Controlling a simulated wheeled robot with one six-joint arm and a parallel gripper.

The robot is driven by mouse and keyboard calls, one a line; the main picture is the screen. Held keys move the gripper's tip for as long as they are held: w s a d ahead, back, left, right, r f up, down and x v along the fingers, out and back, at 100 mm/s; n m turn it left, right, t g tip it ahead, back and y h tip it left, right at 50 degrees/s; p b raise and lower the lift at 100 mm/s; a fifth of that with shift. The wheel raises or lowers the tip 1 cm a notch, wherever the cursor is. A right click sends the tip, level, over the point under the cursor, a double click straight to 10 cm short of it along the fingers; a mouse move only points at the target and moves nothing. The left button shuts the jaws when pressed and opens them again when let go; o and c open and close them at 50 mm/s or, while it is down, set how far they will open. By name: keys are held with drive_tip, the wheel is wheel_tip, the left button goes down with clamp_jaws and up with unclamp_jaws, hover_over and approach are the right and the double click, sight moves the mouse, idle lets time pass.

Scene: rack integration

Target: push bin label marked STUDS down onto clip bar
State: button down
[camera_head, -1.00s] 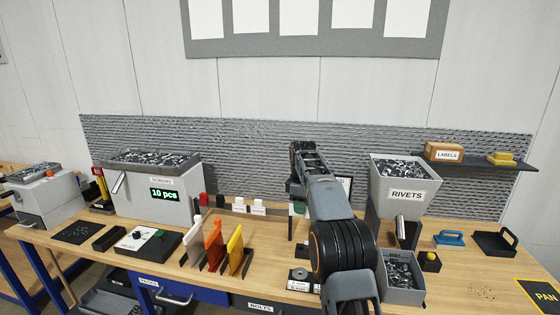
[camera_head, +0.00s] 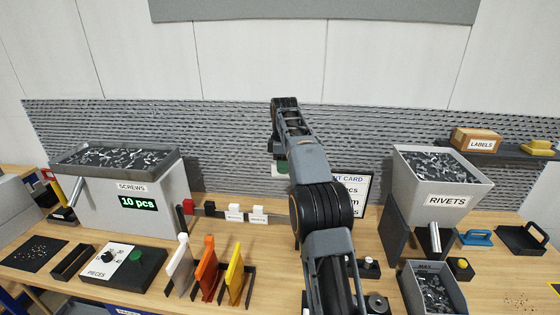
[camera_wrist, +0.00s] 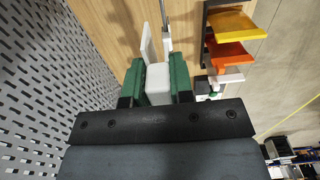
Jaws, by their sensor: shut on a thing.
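My gripper (camera_wrist: 157,78) has green fingers shut on a white block-like piece, seemingly the bin label (camera_wrist: 158,88); no lettering on it can be read. In the head view my gripper (camera_head: 281,168) is mostly hidden behind my arm, above and right of the two white labels on the dark clip bar (camera_head: 215,212). The clip bar also bears a black and a red piece at its left end; its right end runs behind my arm. A white upright plate (camera_wrist: 146,42) stands just beyond the fingers in the wrist view.
The screws hopper (camera_head: 150,195) stands left and the rivets hopper (camera_head: 440,185) right. White, orange and yellow upright plates (camera_head: 205,270) stand in front of the bar. A card stand (camera_head: 357,190) is partly behind my arm. Perforated panel (camera_head: 230,150) rises behind.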

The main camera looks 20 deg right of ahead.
drive_tip(key=shift+s+d+r, duration=0.1)
drive_tip(key=shift+d, duration=0.1)
drive_tip(key=b, duration=0.4)
hover_over(284, 216)
wheel_tip(284, 216, down, 6)
drive_tip(key=shift+d, duration=0.1)
idle(0.7)
wheel_tip(284, 216, down, 9)
drive_tip(key=b, duration=0.5)
drive_tip(key=shift+b, duration=0.3)
drive_tip(key=shift+p, duration=0.35)
drive_tip(key=shift+p, duration=0.95)
idle(0.7)
drive_tip(key=shift+f, duration=0.3)
idle(0.4)
drive_tip(key=shift+f+b, duration=1.05)
drive_tip(key=shift+f, duration=0.65)
drive_tip(key=shift+f+b, duration=0.3)
drive_tip(key=shift+f, duration=0.3)
